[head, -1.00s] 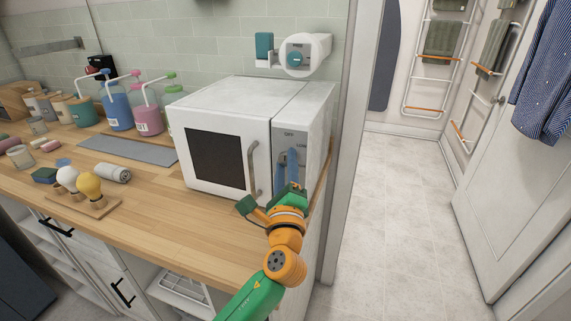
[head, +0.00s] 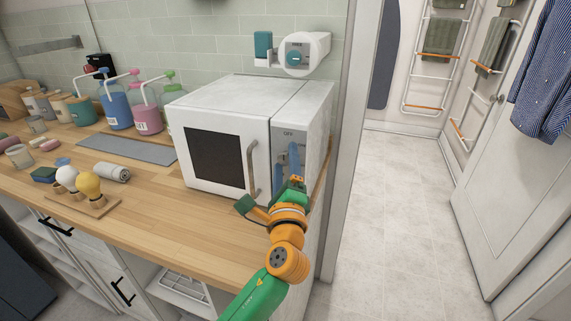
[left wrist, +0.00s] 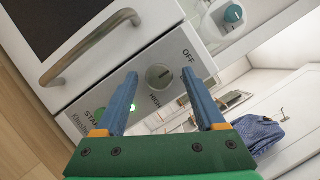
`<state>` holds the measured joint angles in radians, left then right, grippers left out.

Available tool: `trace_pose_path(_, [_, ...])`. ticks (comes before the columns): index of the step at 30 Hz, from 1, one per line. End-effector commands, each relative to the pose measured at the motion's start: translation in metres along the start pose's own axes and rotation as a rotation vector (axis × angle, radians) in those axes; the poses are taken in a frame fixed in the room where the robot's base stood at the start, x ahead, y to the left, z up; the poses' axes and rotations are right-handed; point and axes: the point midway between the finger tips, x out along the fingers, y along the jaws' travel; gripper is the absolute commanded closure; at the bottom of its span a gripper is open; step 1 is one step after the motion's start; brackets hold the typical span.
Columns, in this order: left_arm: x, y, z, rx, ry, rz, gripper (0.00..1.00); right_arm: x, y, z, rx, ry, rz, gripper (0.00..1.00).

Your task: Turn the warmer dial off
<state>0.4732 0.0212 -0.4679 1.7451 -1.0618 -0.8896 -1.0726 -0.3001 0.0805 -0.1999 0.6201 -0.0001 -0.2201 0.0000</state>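The white warmer (head: 228,112) stands at the right end of the wooden counter, its door shut. Its grey panel carries a round grey dial (left wrist: 159,76), with OFF and HIGH marked around it. The dial's exact setting is hard to read. A green light glows beside START (left wrist: 100,118). My left gripper (head: 290,155) is in front of the panel and hides the dial in the head view. In the left wrist view its blue fingers are apart, one on each side of the dial, with nothing held; I cannot tell whether they touch it. My right gripper is out of view.
The warmer's door handle (head: 252,168) is close left of my gripper. Pump bottles (head: 118,108), a grey mat (head: 128,149) and a bulb stand (head: 85,205) lie further left on the counter (head: 175,225). A doorframe is at the right.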

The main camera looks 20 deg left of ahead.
Motion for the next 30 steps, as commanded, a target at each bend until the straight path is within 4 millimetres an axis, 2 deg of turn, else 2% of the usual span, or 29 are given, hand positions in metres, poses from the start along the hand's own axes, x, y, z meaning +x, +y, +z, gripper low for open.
trace_pose_path(8, [-0.006, 0.002, -0.001, 0.0, 0.002, 0.001, 0.29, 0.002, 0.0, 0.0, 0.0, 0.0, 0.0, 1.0])
trace_pose_path(15, [-0.056, 0.004, -0.002, -0.002, 0.003, 0.001, 0.29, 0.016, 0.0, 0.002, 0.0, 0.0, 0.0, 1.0])
trace_pose_path(18, [-0.068, 0.002, -0.002, -0.001, 0.002, 0.002, 0.29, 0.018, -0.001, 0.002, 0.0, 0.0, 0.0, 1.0])
trace_pose_path(30, [-0.071, 0.0, 0.0, 0.001, 0.001, 0.001, 0.29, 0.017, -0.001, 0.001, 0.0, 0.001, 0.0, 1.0])
